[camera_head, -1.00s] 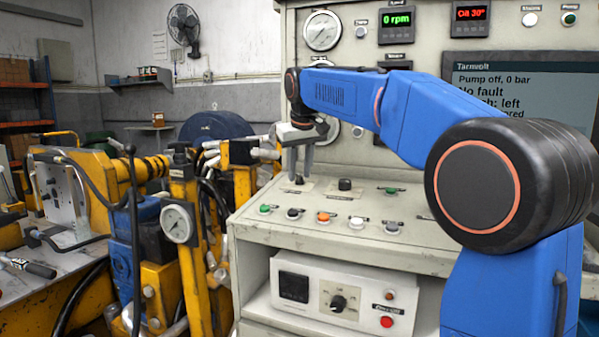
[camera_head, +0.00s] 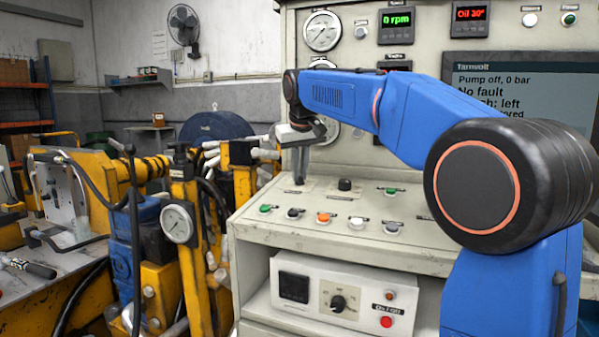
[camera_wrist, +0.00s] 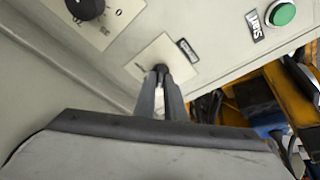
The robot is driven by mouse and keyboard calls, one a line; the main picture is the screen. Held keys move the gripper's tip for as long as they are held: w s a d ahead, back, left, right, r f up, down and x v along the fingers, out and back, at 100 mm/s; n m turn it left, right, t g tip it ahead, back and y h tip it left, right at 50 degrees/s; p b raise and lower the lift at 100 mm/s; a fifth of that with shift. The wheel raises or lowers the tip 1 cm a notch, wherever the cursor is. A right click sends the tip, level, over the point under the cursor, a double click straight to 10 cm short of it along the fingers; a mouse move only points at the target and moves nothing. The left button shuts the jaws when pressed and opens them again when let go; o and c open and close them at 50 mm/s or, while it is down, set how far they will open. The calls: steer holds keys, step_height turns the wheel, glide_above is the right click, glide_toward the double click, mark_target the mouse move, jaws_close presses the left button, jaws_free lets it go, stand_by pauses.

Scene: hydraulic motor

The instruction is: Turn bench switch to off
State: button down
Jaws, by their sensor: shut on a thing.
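The bench switch is a small dark knob on a pale plate (camera_wrist: 145,58) at the left of the sloped control panel. My gripper (camera_head: 300,180) points down at the plate with its fingers closed together. In the wrist view the fingertips (camera_wrist: 160,72) meet on the small dark switch (camera_wrist: 161,68). They hide most of it, so I cannot tell which way it points. A black label (camera_wrist: 187,50) lies beside it, too skewed to read.
A larger black rotary knob (camera_head: 345,184) stands just right of the switch. A row of buttons, including a green start button (camera_head: 265,209) and an orange one (camera_head: 323,217), lies in front. The upright panel with a gauge (camera_head: 323,31) and a screen (camera_head: 515,85) rises behind.

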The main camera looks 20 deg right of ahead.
steer(key=m+h, duration=0.1)
steer(key=m, duration=0.3)
steer(key=shift+a+f+m, duration=0.1)
steer(key=shift+m, duration=0.2)
steer(key=shift+m+g+h, duration=0.4)
steer(key=shift+m+h, duration=0.2)
steer(key=shift+m, duration=1.2)
steer(key=c, duration=1.8)
jaws_free()
steer(key=shift+w, duration=0.1)
steer(key=v, duration=1.7)
steer(key=shift+a, duration=0.2)
